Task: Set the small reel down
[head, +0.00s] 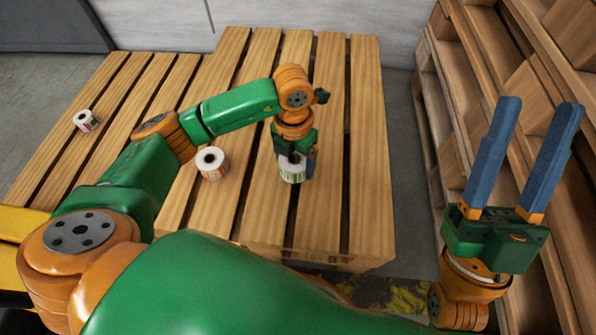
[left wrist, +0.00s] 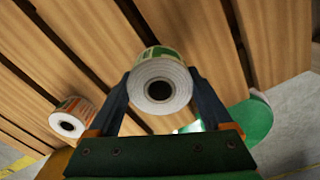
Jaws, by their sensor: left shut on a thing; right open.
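A small white label reel with green print (head: 292,170) is between the fingers of my left gripper (head: 297,163), over the right part of the wooden pallet top (head: 362,150). In the left wrist view, the reel (left wrist: 160,88) sits between the two blue fingers, its round end and dark core hole facing the camera. My left gripper is shut on it. The reel is upright and low, at or just above the slats; I cannot tell whether it touches them. My right gripper (head: 540,104) is open and empty, pointing up at the right, away from the pallet.
An orange-labelled reel (head: 212,163) stands on the slats left of the held reel; it also shows in the left wrist view (left wrist: 70,118). Another reel (head: 85,121) stands at the pallet's far left. Wooden shelving (head: 480,60) rises at the right. Slats right of the held reel are clear.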

